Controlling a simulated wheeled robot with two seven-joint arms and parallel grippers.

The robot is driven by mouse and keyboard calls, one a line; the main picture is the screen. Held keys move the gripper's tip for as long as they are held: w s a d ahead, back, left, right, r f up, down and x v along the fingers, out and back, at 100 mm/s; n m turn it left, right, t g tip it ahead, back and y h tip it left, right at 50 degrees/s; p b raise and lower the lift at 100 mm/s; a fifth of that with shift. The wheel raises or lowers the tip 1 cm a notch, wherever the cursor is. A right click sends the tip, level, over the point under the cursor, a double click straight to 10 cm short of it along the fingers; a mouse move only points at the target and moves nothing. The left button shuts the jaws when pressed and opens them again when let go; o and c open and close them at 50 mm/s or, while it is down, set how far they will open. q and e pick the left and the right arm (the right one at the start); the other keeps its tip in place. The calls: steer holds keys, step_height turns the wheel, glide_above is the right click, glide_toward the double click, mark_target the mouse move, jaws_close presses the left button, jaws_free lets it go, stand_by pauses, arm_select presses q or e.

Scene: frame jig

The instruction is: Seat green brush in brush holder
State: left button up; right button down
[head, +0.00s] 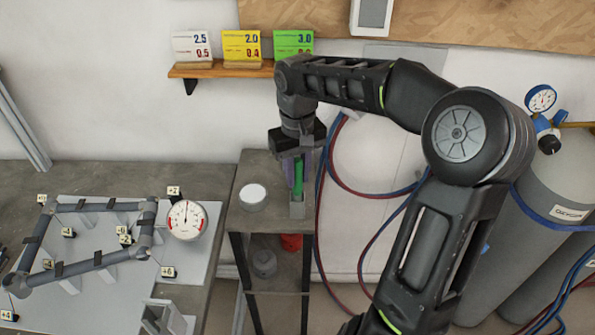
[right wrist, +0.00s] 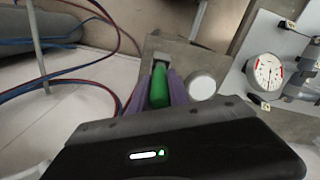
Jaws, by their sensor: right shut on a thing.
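My right gripper (head: 298,172) points down over the small grey stand and is shut on the green brush (head: 299,178), which is roughly upright. In the right wrist view, the green brush (right wrist: 159,90) lies between the purple fingers of my right gripper (right wrist: 158,92). The brush holder (head: 297,210) is a small grey block on the stand's top, right under the brush. It also shows in the right wrist view (right wrist: 162,58), at the brush's far end. I cannot tell whether the brush's lower end is inside the holder or just above it. My left gripper is not in view.
A white-topped round can (head: 252,195) stands left of the holder on the grey stand (head: 262,168). Red and blue hoses (head: 335,180) hang close on the right. The workbench at left carries a pipe frame (head: 90,262) and a dial gauge (head: 186,220).

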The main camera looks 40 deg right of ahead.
mark_target(297, 160)
steer(key=shift+f+b, duration=0.4)
steer(key=shift+f, duration=0.35)
steer(key=shift+f+b, duration=0.4)
steer(key=shift+f, duration=0.1)
stand_by(0.5)
steer(key=c, duration=1.2)
jaws_free()
steer(key=shift+o, duration=0.2)
step_height(297, 160, up, 8)
steer(key=shift+f, duration=0.1)
